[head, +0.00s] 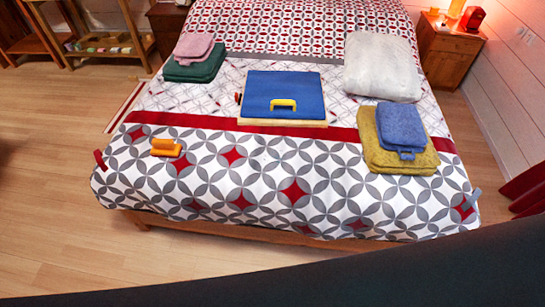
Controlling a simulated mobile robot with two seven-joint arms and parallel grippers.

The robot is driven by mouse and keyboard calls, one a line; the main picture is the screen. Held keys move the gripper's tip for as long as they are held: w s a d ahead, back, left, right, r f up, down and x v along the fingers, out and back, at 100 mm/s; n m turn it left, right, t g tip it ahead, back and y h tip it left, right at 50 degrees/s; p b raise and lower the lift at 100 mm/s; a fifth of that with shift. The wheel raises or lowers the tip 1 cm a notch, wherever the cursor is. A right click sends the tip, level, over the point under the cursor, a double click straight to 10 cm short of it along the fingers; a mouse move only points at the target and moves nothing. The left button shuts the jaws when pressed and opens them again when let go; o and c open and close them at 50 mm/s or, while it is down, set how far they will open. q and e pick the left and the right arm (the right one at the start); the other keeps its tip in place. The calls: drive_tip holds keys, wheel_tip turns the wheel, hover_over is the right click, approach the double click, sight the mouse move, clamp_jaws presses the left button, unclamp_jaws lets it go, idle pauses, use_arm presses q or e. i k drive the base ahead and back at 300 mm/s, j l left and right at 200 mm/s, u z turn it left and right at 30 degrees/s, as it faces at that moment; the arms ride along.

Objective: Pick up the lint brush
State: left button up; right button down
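A small orange object (166,148) lies on the patterned bedspread at the left front of the bed. It has a raised block or handle on a flat base and looks like the lint brush, though it is too small to be certain. A yellow handle-shaped piece (283,104) lies on a blue flat board or folded cloth (268,86) near the middle of the bed. Neither of my grippers shows in the head view, and nothing touches the orange object.
Green and pink folded cloths (196,66) lie at the back left of the bed (240,205). A white folded blanket (382,66) and yellow and blue towels (378,152) lie at right. Bedspread around the orange object is clear. Wooden floor (50,200) is open at left.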

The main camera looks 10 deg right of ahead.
sight(166, 148)
drive_tip(key=z, duration=0.45)
drive_tip(key=j+z, duration=0.95)
drive_tip(key=j, duration=0.35)
drive_tip(key=k+j+z, duration=0.15)
drive_tip(key=j, duration=1)
drive_tip(key=k+j, duration=0.15)
drive_tip(key=j, duration=0.55)
drive_tip(key=i, duration=0.45)
